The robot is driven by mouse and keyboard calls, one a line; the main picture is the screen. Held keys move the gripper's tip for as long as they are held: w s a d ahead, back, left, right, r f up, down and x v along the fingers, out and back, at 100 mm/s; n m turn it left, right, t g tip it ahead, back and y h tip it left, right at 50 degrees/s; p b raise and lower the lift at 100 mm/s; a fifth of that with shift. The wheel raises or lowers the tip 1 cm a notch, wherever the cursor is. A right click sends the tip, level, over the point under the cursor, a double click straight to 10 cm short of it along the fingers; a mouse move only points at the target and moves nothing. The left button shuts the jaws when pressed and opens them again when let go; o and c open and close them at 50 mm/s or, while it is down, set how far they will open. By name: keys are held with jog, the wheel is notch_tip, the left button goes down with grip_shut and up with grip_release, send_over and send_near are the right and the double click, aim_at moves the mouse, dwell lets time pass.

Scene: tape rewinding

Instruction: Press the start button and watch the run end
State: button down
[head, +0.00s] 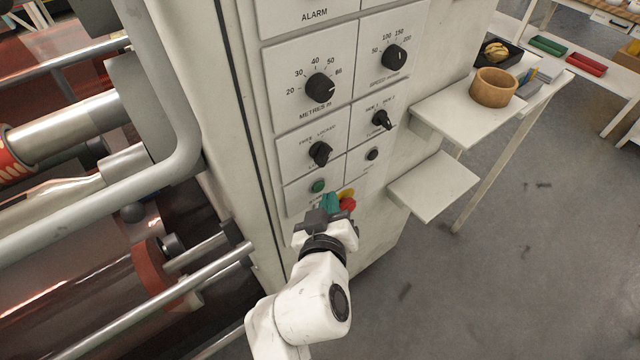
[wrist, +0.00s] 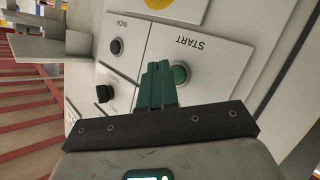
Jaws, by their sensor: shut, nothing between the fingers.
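The green start button (head: 318,186) is on the pale control panel, at its lower left in the head view. In the wrist view the button (wrist: 181,74) shows beside the word START, partly hidden by the fingers. My gripper (head: 331,202) is shut and empty, its green fingers pointing at the panel just below and right of the button. In the wrist view the fingertips (wrist: 157,68) lie just left of the button. I cannot tell whether they touch the panel or the button's edge.
A red stop button (head: 348,204) on yellow is close beside my fingers, partly hidden. A black INCH button (head: 372,154) and several knobs sit higher. Rollers and metal bars (head: 150,295) fill the left. Two shelves (head: 434,186) jut out right; a wooden bowl (head: 494,88) stands there.

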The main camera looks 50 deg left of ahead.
jog(key=shift+d, duration=0.1)
jog(key=d+p, duration=0.1)
jog(key=d, duration=0.1)
jog(key=d+p, duration=0.1)
jog(key=d, duration=0.2)
jog(key=shift+s+p, duration=0.2)
jog(key=shift+p, duration=0.15)
dwell(0.9)
jog(key=w+d+f+m+g+h, duration=0.1)
jog(key=d+f+m+h, duration=0.25)
jog(key=d, duration=0.75)
jog(key=d+f+m+g+h, duration=0.15)
jog(key=d+f, duration=0.25)
jog(key=d, duration=0.6)
jog(key=w+d+f+m+g+h, duration=0.1)
jog(key=d+f+m+h, duration=0.3)
jog(key=d, duration=0.7)
jog(key=s+d+f+m+g+h, duration=0.1)
jog(key=s+d+m+g, duration=0.4)
jog(key=s+d, duration=1.2)
jog(key=shift+s+f+g, duration=0.6)
jog(key=shift+s+g, duration=0.05)
jog(key=shift+s, duration=0.05)
jog(key=shift+a, duration=0.1)
dwell(0.5)
